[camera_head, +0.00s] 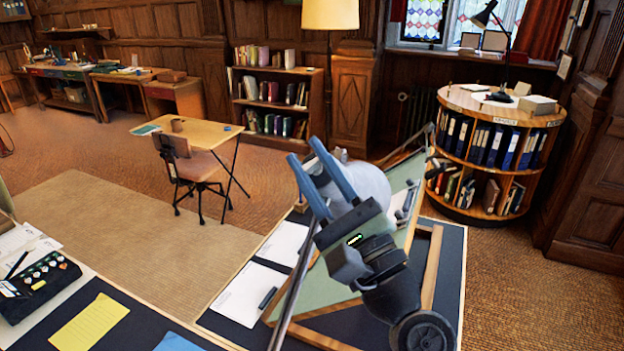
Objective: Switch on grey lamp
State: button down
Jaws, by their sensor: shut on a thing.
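The grey lamp has a pale rounded head (368,183) just behind and to the right of my gripper, above a tilted green drafting board. A thin grey rod, seemingly its arm, runs down to the front edge. My gripper (306,152), with two blue fingers, points up and to the left in front of the lamp. It appears shut on part of the lamp. The gripped part, any switch and much of the lamp are hidden by my gripper and wrist. I see no clear glow from the lamp head.
The tilted green board (340,268) stands on a dark-topped table with white papers (245,293). A yellow pad (90,323) lies at front left. A round bookcase (497,117) bears a black lamp (484,14). A small desk (190,133) and chair stand behind; carpet between is clear.

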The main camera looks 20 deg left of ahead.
jog(key=m+t+h+b, duration=0.1)
jog(key=t, duration=0.1)
jog(key=m+t+h+b, duration=0.1)
jog(key=m+t+b, duration=0.1)
jog(key=m+t, duration=0.1)
jog(key=shift+f+t+h+b, duration=0.25)
jog(key=shift+t+h+b, duration=0.05)
jog(key=shift+h, duration=0.1)
jog(key=shift+r+m+t+h+b, duration=0.2)
jog(key=shift+m+t+h+b, duration=0.55)
jog(key=shift+m+t+h, duration=0.4)
jog(key=shift+r+m+t+h, duration=0.1)
jog(key=shift+m+t+h, duration=0.15)
jog(key=shift+m+t, duration=0.1)
jog(key=c, duration=0.6)
grip_release()
jog(key=shift+c, duration=0.2)
